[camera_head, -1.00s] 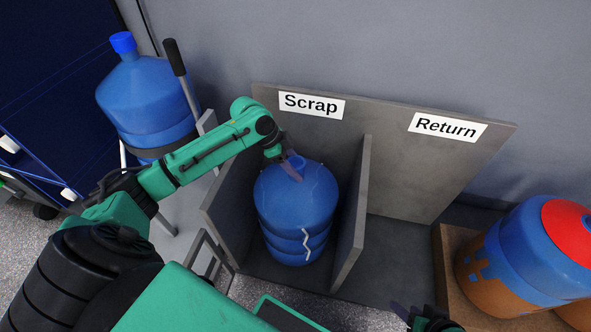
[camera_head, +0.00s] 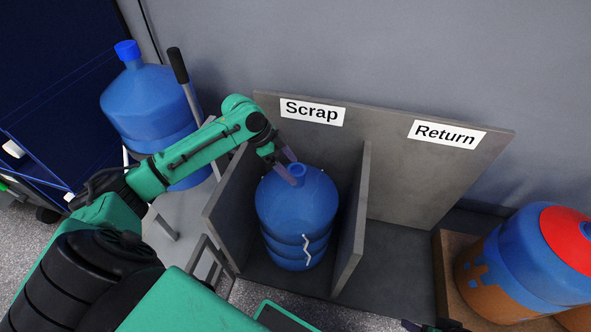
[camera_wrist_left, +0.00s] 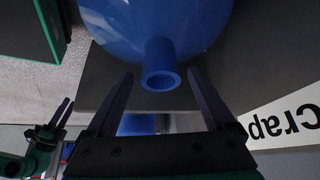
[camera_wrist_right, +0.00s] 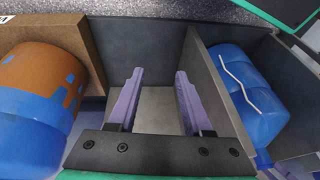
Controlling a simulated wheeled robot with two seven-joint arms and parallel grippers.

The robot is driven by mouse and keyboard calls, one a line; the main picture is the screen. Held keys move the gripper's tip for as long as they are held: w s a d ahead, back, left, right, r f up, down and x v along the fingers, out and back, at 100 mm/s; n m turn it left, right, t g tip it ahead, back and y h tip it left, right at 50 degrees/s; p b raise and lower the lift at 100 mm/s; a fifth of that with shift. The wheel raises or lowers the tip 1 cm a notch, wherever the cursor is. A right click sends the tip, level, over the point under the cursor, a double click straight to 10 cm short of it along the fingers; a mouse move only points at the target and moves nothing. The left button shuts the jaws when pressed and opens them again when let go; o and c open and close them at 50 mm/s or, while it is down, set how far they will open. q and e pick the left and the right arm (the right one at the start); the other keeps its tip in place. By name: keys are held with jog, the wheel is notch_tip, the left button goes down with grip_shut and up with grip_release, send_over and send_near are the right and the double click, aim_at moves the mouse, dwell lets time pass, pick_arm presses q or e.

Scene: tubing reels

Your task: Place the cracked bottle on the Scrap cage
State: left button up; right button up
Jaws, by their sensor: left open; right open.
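The cracked bottle (camera_head: 297,212) is blue with a jagged white crack line on its front. It stands upright in the Scrap cage (camera_head: 228,215), the left bay under the Scrap sign (camera_head: 312,111). Its open neck shows in the left wrist view (camera_wrist_left: 160,70), between and just ahead of the spread fingers. My left gripper (camera_head: 290,165) is open at the neck; I cannot tell whether a finger touches it. My right gripper (camera_wrist_right: 156,95) is open and empty; the right wrist view also shows the cracked bottle (camera_wrist_right: 250,95) to its right, behind the divider.
The Return bay (camera_head: 400,255), right of the divider (camera_head: 353,220), is empty. A blue bottle with a red cap area and orange patches (camera_head: 530,255) lies on a brown block at right. A blue-capped bottle (camera_head: 150,105) sits on a hand cart at left.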

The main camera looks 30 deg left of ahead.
pick_arm(q)
jog(key=p+v, duration=0.2)
jog(key=v, duration=0.6)
pick_arm(e)
jog(key=d, duration=0.1)
jog(key=s+d+g, duration=0.1)
jog(key=d+h, duration=0.1)
jog(key=shift+s+f+g, duration=0.3)
jog(key=shift+s+f, duration=0.05)
pick_arm(q)
jog(key=shift+r, duration=0.1)
